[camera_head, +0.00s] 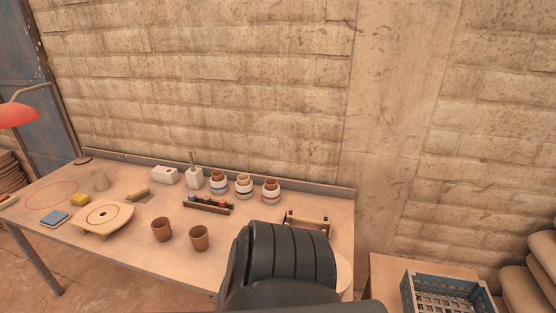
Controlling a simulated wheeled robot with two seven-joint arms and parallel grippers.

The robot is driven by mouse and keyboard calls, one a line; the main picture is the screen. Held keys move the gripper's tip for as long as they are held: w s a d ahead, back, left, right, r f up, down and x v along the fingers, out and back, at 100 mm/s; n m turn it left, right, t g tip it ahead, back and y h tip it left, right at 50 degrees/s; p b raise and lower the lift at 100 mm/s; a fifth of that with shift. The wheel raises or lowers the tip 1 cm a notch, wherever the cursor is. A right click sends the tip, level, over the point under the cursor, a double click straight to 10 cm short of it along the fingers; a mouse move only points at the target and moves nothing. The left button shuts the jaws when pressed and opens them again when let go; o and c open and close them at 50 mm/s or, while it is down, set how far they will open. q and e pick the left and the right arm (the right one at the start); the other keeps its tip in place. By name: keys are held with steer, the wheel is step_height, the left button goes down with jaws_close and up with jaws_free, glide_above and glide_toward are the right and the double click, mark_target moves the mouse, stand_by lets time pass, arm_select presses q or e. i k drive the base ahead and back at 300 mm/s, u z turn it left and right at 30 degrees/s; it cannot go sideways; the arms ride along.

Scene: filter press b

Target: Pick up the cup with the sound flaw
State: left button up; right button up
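Two brown cups stand side by side near the front middle of the table: a left cup (161,229) and a right cup (199,237). They look alike, and no flaw shows on either. I cannot tell by sight which cup has the sound flaw. Neither of my grippers shows. A dark ribbed form at the lower middle hides part of the table's right end.
A blue crate (445,292) stands right. The front edge left of the cups is clear.

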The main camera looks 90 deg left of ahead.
mark_target(198, 235)
steer(key=i, duration=0.8)
steer(key=u, duration=2.1)
